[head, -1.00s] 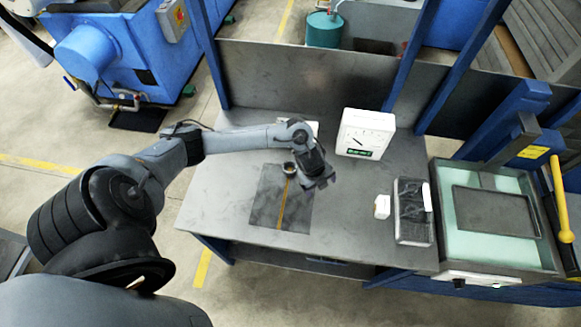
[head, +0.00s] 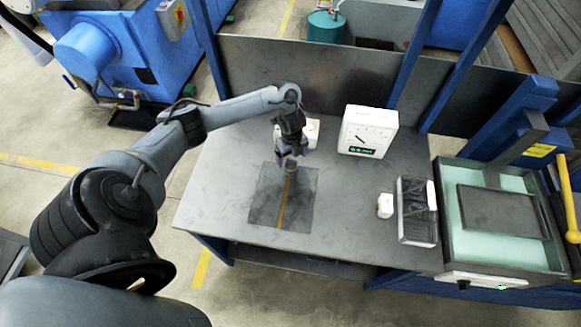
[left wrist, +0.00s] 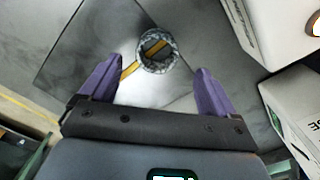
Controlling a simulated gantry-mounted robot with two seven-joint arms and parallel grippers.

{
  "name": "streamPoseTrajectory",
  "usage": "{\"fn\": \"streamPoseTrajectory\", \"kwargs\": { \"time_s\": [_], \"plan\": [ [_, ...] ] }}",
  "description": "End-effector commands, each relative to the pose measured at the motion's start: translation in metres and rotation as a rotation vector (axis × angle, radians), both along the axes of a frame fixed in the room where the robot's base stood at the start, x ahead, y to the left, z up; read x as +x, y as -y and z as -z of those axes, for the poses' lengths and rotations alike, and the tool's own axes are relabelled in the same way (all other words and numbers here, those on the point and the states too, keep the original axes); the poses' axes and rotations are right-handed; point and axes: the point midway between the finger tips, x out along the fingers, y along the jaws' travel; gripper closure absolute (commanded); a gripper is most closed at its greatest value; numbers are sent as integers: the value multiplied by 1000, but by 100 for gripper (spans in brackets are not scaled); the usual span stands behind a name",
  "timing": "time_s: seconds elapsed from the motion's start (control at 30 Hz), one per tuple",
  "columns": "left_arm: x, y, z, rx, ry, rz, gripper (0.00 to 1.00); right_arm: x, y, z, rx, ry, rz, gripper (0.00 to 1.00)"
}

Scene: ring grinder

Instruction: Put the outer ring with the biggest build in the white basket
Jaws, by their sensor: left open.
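A single small grey metal ring (left wrist: 157,67) stands on the dark mat (left wrist: 90,45), its open top facing my left wrist camera and a yellow stripe showing through it. In the head view my left gripper (head: 290,158) points down over the mat's far edge, at the ring, which it partly hides. In the left wrist view its two purple fingers (left wrist: 157,92) are open and empty, with the ring just beyond the tips and between them. A wire basket with a pale rim (head: 417,238) stands on the right of the table. My right gripper is not in view.
A white box with a dial (head: 368,133) stands at the back of the grey table (head: 220,190). Another white object (head: 313,132) is partly hidden behind my left gripper. A small white item (head: 385,206) lies beside the basket. A machine (head: 500,215) stands at the right.

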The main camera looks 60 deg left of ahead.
Motion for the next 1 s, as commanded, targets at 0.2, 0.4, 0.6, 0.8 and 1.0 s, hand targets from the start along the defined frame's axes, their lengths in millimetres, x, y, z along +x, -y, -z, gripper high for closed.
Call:
{"fn": "streamPoseTrajectory", "kwargs": {
  "time_s": [0.2, 0.4, 0.6, 0.8, 1.0],
  "plan": [
    [-5, -1, 29, -1, -2, -2, 10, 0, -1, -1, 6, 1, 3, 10],
    [-4, -1, 44, 0, -1, 0, 10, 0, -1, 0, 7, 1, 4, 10],
    [-4, -2, 46, 1, 0, 0, 10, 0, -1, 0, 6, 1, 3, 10],
    [-4, -2, 45, 1, 0, 0, 31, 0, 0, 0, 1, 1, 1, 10],
    [-4, -2, 45, 1, 0, 0, 62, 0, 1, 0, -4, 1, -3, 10]
  ]
}}
